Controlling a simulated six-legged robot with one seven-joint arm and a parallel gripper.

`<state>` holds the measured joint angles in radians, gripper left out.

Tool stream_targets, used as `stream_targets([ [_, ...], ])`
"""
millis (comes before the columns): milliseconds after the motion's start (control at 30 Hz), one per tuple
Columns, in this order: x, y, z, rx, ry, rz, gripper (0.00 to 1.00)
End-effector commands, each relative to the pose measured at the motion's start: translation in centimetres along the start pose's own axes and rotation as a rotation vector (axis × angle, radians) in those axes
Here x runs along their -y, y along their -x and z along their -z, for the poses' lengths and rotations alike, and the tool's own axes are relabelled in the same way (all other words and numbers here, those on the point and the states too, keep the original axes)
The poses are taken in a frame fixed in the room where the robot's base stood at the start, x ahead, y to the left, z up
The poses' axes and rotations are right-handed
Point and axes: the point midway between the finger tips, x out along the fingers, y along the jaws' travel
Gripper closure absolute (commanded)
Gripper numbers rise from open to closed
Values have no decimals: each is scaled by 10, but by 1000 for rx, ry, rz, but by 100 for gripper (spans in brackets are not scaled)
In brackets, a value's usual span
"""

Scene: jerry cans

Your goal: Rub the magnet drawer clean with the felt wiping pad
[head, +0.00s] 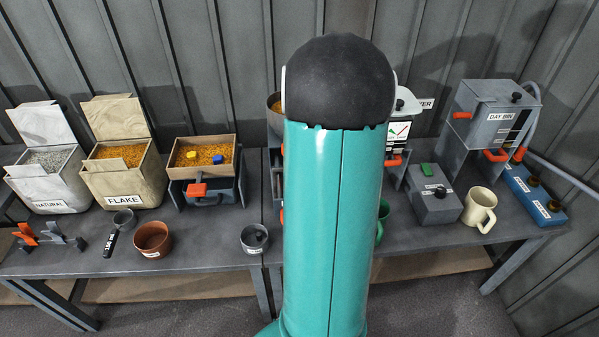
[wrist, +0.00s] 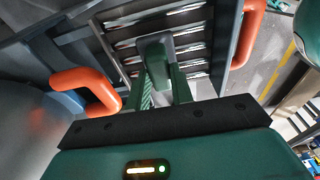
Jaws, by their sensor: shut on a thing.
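In the wrist view my gripper (wrist: 167,85) is shut on the felt wiping pad (wrist: 154,42), gripped by its dark green grip block. Whether the pad touches the bars I cannot tell. The pad covers part of the middle bars. In the head view my teal arm stands in front of the drawer's area and hides my gripper, the pad and the drawer.
Orange handles flank the drawer, one at left (wrist: 88,88) and one at right (wrist: 248,32). In the head view the bench holds a FLAKE box (head: 123,178), a brown pot (head: 152,240), a small grey pot (head: 255,239), a cream mug (head: 479,208) and the DAY BIN (head: 490,112).

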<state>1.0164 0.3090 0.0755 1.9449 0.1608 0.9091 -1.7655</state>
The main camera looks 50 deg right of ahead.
Motion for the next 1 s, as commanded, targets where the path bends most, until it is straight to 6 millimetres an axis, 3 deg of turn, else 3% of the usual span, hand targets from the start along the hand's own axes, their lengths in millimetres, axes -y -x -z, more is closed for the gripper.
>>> stream_targets([
  [167,-10,-2,0,0,0,1,100],
  [700,-9,0,1,0,0,1,100],
  [1000,8,-1,0,0,0,0,100],
])
